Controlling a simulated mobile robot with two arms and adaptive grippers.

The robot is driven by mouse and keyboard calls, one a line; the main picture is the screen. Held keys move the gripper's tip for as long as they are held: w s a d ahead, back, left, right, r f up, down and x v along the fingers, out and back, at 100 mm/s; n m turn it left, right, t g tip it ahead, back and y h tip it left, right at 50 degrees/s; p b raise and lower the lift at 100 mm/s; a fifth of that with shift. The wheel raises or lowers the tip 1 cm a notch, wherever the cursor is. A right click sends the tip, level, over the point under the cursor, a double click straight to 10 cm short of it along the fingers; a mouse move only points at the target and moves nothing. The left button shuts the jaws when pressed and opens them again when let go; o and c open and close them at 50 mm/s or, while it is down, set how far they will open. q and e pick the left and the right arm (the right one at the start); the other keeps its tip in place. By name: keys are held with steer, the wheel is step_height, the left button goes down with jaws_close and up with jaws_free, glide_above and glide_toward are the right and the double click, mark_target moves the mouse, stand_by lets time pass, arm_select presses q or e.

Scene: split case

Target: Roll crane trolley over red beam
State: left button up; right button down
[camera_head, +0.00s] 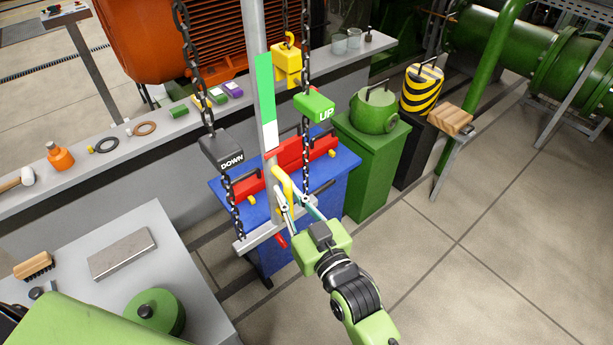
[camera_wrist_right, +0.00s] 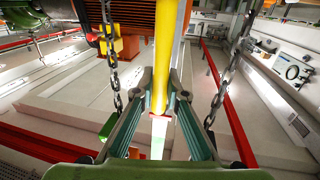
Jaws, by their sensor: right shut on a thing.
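A red beam (camera_head: 300,152) lies across the blue stand (camera_head: 342,180), with black handles on it. A grey post (camera_head: 257,40) with a green and white strip rises in front of it. A yellow hook block (camera_head: 286,67) hangs on a chain above the beam. A yellow handle (camera_head: 279,178) is low by the post. My right gripper (camera_head: 293,198) is shut on this handle. In the right wrist view the yellow bar (camera_wrist_right: 165,55) runs between the fingers (camera_wrist_right: 160,105). I cannot tell which part is the trolley. My left gripper is out of view.
Chains carry a black DOWN box (camera_head: 222,150) and a green UP box (camera_head: 315,105) close to my right gripper. A green pedestal (camera_head: 372,160) with a round weight stands to the right. A grey table (camera_head: 180,265) is at lower left. The right floor is clear.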

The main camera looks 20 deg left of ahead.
steer(key=shift+s+a, duration=0.55)
steer(key=shift+s, duration=0.15)
steer(key=shift+s+a+p, duration=0.2)
steer(key=shift+s+p, duration=0.05)
steer(key=shift+p, duration=0.05)
steer(key=shift+f, duration=0.1)
steer(key=c, duration=2.2)
jaws_free()
steer(key=shift+s, duration=0.1)
steer(key=shift+o, duration=0.9)
steer(key=shift+a, duration=0.15)
steer(key=v, duration=1.2)
